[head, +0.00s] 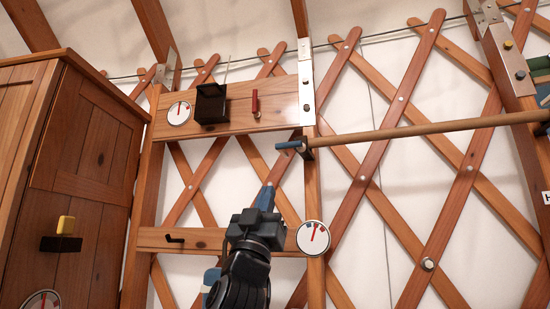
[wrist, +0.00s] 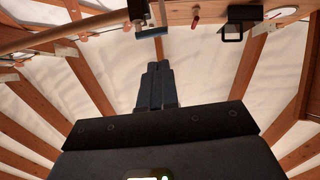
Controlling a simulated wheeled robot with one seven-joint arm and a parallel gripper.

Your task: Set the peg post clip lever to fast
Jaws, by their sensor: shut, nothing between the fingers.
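A small lever with a blue tip (head: 289,145) juts left from a dark clip (head: 307,147) on the upright wooden post (head: 312,190). The lever (wrist: 152,32) and dark clip (wrist: 138,9) also show at the top of the wrist view. I see no readable fast mark by it. A round dial (head: 313,238) with a red pointer is lower on the post. My gripper (head: 267,190) is shut and empty, pointing up, below and left of the lever. In the wrist view my gripper (wrist: 157,66) points toward the lever, with a visible gap between them.
A wooden rod (head: 430,130) runs right from the clip. The upper board holds another dial (head: 179,112), a black box (head: 211,104) and a red handle (head: 255,102). A black hook (head: 174,238) is on the lower board. A wooden cabinet (head: 70,170) stands left.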

